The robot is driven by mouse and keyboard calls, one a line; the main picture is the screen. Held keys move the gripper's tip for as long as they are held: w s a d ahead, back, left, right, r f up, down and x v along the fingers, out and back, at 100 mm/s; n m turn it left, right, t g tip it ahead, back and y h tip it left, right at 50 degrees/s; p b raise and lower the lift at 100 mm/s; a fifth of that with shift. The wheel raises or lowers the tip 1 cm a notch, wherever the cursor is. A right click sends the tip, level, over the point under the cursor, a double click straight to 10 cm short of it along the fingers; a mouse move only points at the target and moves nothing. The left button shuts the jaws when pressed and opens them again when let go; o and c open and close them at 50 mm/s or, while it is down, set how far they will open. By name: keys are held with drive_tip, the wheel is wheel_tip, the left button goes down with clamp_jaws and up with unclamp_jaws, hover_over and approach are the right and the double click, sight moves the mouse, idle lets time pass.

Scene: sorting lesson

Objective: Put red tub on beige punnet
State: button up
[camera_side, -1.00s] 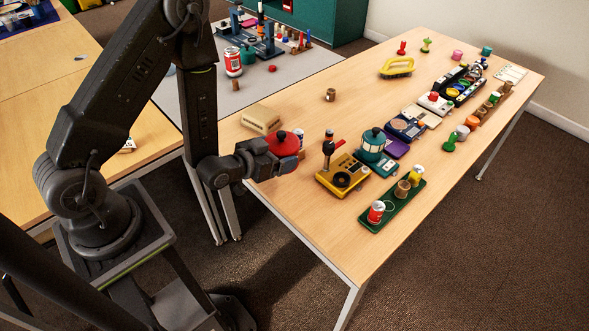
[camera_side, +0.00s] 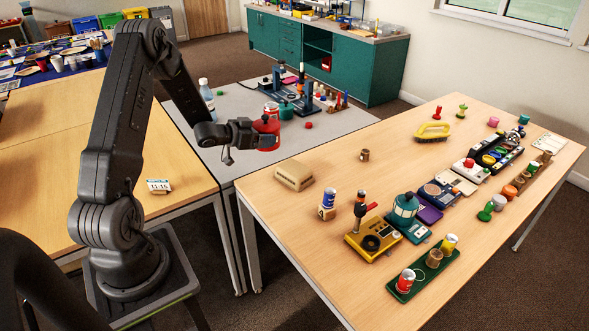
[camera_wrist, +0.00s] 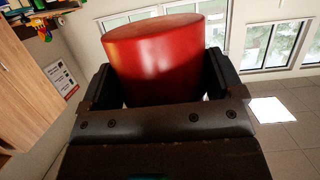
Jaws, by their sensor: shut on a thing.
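The red tub (camera_side: 266,127) is between the jaws of my gripper (camera_side: 262,133) and held in the air. In the side view it appears in front of the grey table, beyond and left of the beige punnet. In the wrist view the red tub (camera_wrist: 155,62) fills the space between the two dark fingers (camera_wrist: 160,82), which are shut on it. The beige punnet (camera_side: 294,175) sits on the wooden table near its left end, apart from the tub and with nothing seen on it. The wrist view does not show the punnet.
A blue can (camera_side: 328,200) on a small brown block, a yellow device (camera_side: 372,240) and a teal lantern (camera_side: 404,207) stand right of the punnet. A brown cup (camera_side: 365,155) is behind. The grey table (camera_side: 225,105) holds a bottle, cans and a rack.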

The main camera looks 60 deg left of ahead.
drive_tip(key=a, duration=0.3)
drive_tip(key=shift+s+a+r, duration=0.1)
drive_tip(key=shift+s+a, duration=0.05)
drive_tip(key=shift+s, duration=0.2)
hover_over(290, 170)
drive_tip(key=f, duration=0.6)
drive_tip(key=shift+s+a+f, duration=0.1)
drive_tip(key=shift+s+a, duration=0.1)
drive_tip(key=shift+a, duration=0.05)
drive_tip(key=shift+w+d+f, duration=0.2)
drive_tip(key=shift+w+f, duration=0.15)
drive_tip(key=shift+f, duration=1.85)
drive_tip(key=shift+f, duration=0.1)
drive_tip(key=o, duration=1.3)
drive_tip(key=shift+f, duration=0.1)
drive_tip(key=shift+o, duration=0.2)
